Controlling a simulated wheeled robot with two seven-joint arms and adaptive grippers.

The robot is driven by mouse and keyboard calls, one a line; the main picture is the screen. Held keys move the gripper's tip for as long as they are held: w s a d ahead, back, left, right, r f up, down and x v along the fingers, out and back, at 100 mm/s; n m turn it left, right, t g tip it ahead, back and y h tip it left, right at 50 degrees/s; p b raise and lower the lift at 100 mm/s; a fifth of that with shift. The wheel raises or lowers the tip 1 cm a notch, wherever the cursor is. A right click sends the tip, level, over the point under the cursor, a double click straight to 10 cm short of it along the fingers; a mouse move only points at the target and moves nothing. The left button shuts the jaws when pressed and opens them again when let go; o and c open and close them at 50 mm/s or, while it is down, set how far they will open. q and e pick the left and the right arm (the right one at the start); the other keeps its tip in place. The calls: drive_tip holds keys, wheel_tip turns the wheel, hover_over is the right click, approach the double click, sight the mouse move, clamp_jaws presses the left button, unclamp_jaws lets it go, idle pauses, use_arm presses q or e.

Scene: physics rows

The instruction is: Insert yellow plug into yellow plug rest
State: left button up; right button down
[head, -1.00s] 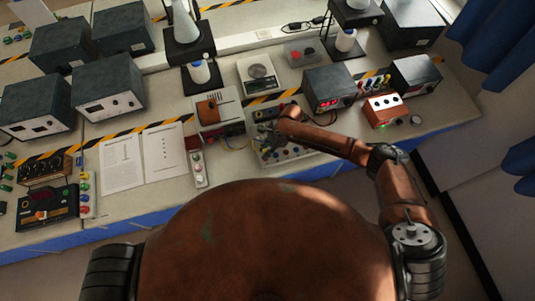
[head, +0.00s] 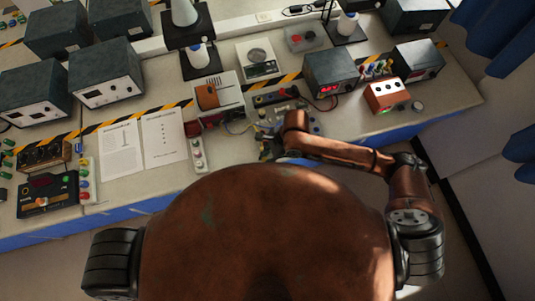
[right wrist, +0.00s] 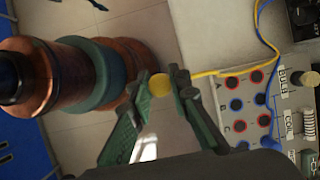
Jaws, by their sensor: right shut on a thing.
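My right gripper (right wrist: 158,88) is shut on the yellow plug (right wrist: 159,85), seen as a round yellow end between the fingertips. A yellow cable (right wrist: 222,72) runs from there over the socket panel to the upper right. In the right wrist view the plug appears over the floor, just beyond the panel's edge. In the head view my right gripper (head: 270,150) is dark and small near the bench's front edge, and the plug cannot be made out there. I cannot pick out the yellow plug rest for certain in either view. My left gripper is not in view.
The socket panel (right wrist: 211,92) has red and blue ringed sockets, a blue plug (right wrist: 270,142) and BULB and COIL labels. Papers (head: 121,148) lie to the left.

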drive_tip(key=shift+w, duration=0.1)
drive_tip(key=w+m+t+p, duration=0.1)
drive_tip(key=w+m+p, duration=0.3)
drive_tip(key=w, duration=0.5)
drive_tip(key=m+t+h+b, duration=0.2)
drive_tip(key=m+t+b, duration=0.2)
drive_tip(key=m+b, duration=0.7)
hover_over(258, 98)
drive_tip(key=f, duration=0.7)
drive_tip(key=s+f, duration=0.1)
drive_tip(key=f, duration=0.2)
drive_tip(key=shift+d+f, duration=0.2)
drive_tip(key=shift+f, duration=0.05)
drive_tip(key=shift+s+p, duration=0.15)
drive_tip(key=shift+p, duration=0.25)
drive_tip(key=shift+f+b, duration=0.9)
drive_tip(key=shift+f, duration=0.4)
idle(0.5)
